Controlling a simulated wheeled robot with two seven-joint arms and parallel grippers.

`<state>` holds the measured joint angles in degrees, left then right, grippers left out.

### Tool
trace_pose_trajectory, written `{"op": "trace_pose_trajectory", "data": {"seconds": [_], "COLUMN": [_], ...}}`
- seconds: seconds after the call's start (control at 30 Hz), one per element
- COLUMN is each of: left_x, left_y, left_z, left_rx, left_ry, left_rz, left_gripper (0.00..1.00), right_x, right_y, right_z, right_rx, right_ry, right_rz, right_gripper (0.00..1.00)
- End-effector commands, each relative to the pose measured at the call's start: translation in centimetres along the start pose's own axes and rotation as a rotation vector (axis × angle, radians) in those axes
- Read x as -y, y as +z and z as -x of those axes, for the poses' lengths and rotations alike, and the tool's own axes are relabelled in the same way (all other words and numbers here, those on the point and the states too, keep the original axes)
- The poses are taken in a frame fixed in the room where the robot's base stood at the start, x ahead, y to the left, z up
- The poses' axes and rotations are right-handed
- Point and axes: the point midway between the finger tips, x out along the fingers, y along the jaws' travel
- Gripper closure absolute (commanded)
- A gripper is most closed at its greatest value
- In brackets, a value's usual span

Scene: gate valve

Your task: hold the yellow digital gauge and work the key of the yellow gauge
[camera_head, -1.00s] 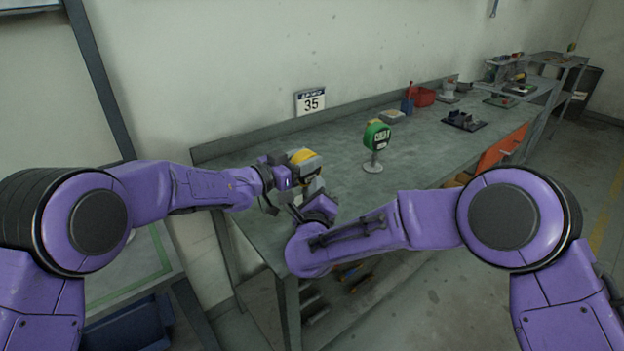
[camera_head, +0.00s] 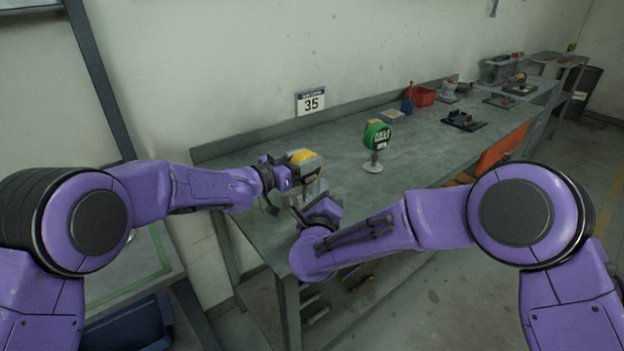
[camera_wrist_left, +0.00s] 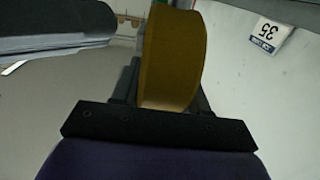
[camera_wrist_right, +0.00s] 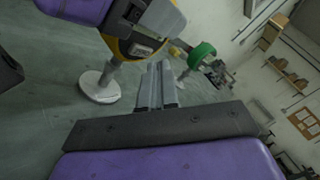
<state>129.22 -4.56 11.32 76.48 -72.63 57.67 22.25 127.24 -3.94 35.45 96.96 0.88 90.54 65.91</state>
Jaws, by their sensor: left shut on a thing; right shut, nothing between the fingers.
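The yellow gauge (camera_head: 301,157) is at the near left of the bench, in the jaws of my left gripper (camera_head: 300,165). Its yellow rim (camera_wrist_left: 172,55) fills the middle of the left wrist view. In the right wrist view the yellow gauge (camera_wrist_right: 127,45) shows a dark display at its lower side and stands on a stem with a round white base (camera_wrist_right: 99,88). My right gripper (camera_head: 298,212) is shut and empty, just below and in front of the gauge. Its closed fingers (camera_wrist_right: 156,85) show beside the gauge, apart from it in that view. The key cannot be told apart.
A green digital gauge (camera_head: 377,135) on a stand is to the right on the bench (camera_head: 345,165); it also shows in the right wrist view (camera_wrist_right: 201,54). A red bin (camera_head: 423,97) and a black fixture (camera_head: 463,121) stand farther back. The bench between is clear.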

Motion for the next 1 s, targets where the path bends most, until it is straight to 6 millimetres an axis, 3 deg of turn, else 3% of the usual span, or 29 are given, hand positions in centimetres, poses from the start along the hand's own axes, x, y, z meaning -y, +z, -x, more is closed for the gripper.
{"op": "trace_pose_trajectory", "data": {"seconds": [0.17, 0.63, 1.0], "left_x": [0.0, 0.0, 0.0], "left_y": [0.0, 0.0, 0.0], "left_z": [0.0, 0.0, 0.0], "left_rx": [-0.001, 0.0, 0.0], "left_ry": [0.0, 0.0, 0.0], "left_rz": [0.0, 0.0, 0.0], "left_gripper": [1.0, 1.0, 1.0], "right_x": [0.1, 2.4, 2.5], "right_y": [-0.1, -2.4, -2.5], "right_z": [0.2, 3.2, 3.5], "right_rx": [0.0, 0.0, 0.0], "right_ry": [0.0, 0.0, 0.0], "right_rz": [0.0, 0.0, 0.0], "right_gripper": [1.0, 1.0, 1.0]}}
